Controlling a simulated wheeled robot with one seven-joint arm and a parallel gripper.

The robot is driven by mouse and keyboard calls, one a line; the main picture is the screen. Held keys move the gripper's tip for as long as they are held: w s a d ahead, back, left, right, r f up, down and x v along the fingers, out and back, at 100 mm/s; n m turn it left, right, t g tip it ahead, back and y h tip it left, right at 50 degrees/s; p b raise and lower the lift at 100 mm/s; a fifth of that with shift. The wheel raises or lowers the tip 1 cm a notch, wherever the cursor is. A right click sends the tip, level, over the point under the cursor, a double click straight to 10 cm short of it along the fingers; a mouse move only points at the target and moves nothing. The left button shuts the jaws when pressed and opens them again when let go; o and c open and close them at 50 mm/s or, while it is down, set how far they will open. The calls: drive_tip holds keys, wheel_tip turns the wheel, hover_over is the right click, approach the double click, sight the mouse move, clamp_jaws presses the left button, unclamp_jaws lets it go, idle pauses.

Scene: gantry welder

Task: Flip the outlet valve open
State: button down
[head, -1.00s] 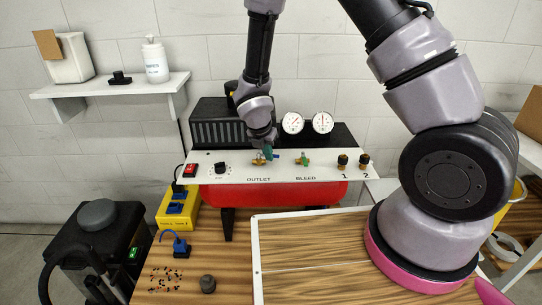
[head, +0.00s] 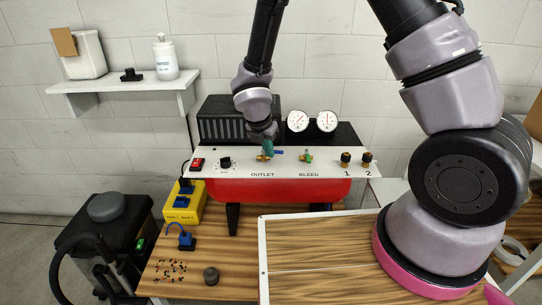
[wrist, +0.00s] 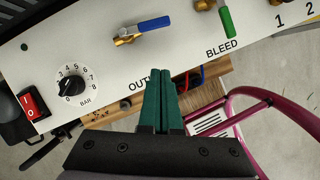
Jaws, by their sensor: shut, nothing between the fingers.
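The outlet valve has a brass body (wrist: 124,37) and a blue lever (wrist: 153,25) on the white panel; the lever points right, roughly along the panel. In the head view the blue lever (head: 279,152) shows just right of my gripper (head: 268,150), which partly hides the valve. In the wrist view my gripper (wrist: 165,75) has its green fingers shut together with nothing between them. Their tips lie below the lever in the picture, over part of the OUTLET label, and look apart from the lever.
The bleed valve's green lever (wrist: 226,22) is right of the outlet valve. A dial (wrist: 74,85) and red switch (wrist: 31,103) are to the left. Two gauges (head: 312,122) stand behind the panel (head: 330,162). The red tank (head: 290,191) is below.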

drive_tip(key=d+v, duration=0.1)
drive_tip(key=v, duration=0.5)
drive_tip(key=shift+s+r, duration=0.25)
drive_tip(key=shift+s, duration=0.05)
drive_tip(key=shift+a, duration=0.1)
